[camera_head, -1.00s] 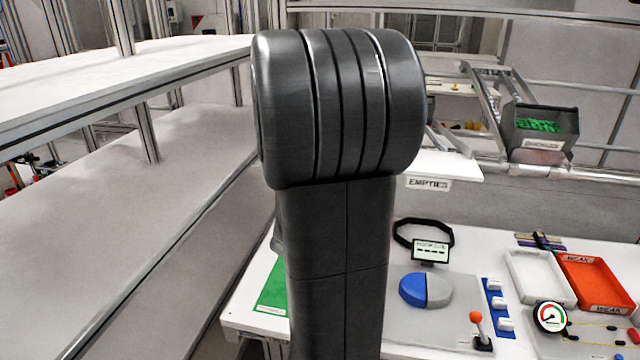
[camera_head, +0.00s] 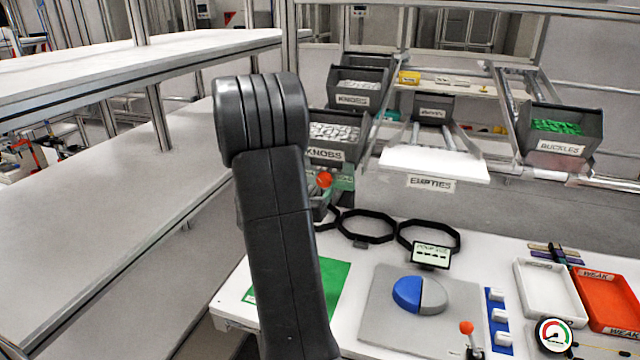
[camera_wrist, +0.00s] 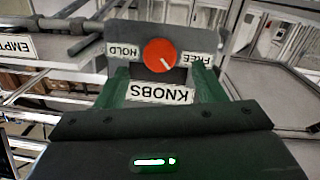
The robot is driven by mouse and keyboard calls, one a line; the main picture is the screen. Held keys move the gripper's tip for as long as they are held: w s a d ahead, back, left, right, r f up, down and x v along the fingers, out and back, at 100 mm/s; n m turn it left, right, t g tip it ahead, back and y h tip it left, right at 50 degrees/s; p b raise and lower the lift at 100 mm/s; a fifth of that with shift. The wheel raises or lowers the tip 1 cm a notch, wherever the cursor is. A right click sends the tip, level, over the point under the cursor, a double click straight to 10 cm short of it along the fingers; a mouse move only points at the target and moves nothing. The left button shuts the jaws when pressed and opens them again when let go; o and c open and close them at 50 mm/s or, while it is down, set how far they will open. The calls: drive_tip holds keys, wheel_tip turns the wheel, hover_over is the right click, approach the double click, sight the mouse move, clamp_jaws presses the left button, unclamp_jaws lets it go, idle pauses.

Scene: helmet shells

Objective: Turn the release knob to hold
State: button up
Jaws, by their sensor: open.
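The release knob (camera_wrist: 160,55) is a round orange-red disc on a grey plate in the wrist view, which shows its labels upside down. The HOLD label (camera_wrist: 122,51) is on its left and the FREE label (camera_wrist: 194,59) on its right. A short white mark on the knob slants to the lower right, on the FREE side. My gripper (camera_wrist: 161,69) is open, with its green fingers apart below and to either side of the knob. Contact cannot be told. In the head view the knob (camera_head: 324,179) shows just right of my arm, which hides most of the gripper.
A KNOBS bin (camera_head: 338,138) stands above the knob in the head view. An EMPTIES shelf (camera_head: 432,165) is to its right. Black ring straps (camera_head: 367,228), a grey board (camera_head: 390,318) and white and red trays (camera_head: 548,292) are on the table (camera_head: 485,244).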

sight(323, 183)
drive_tip(key=shift+p+x, duration=0.3)
drive_tip(key=shift+x, duration=1.95)
drive_tip(key=shift+c, duration=0.2)
drive_tip(key=c, duration=0.9)
